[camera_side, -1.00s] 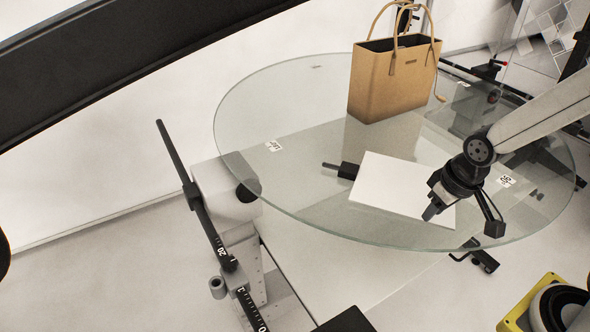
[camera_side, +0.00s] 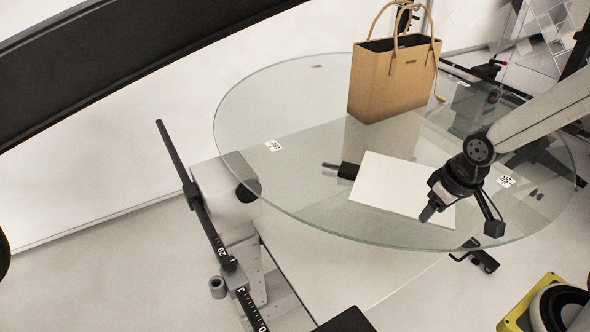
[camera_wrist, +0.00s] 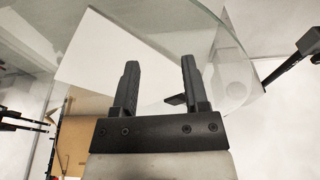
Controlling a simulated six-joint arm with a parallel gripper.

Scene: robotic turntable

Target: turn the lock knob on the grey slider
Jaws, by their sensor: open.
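The grey slider (camera_side: 238,281) sits on a black ruler bar (camera_side: 211,236) with white scale marks, at the lower left of the side view. Its lock knob (camera_side: 217,287) is a small grey cylinder sticking out on the slider's left side. My gripper (camera_side: 427,214) is above the right part of the glass turntable, far to the right of the slider and apart from it. In the wrist view my gripper (camera_wrist: 158,80) shows two black fingers spread apart with nothing between them. I cannot make out the slider or knob in the wrist view.
The round glass turntable (camera_side: 300,90) lies between my gripper and the ruler bar. A tan handbag (camera_side: 395,80) and a white sheet (camera_side: 385,185) are on it. A grey housing (camera_side: 222,197) stands behind the bar. A yellow-edged base (camera_side: 515,318) is at the lower right.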

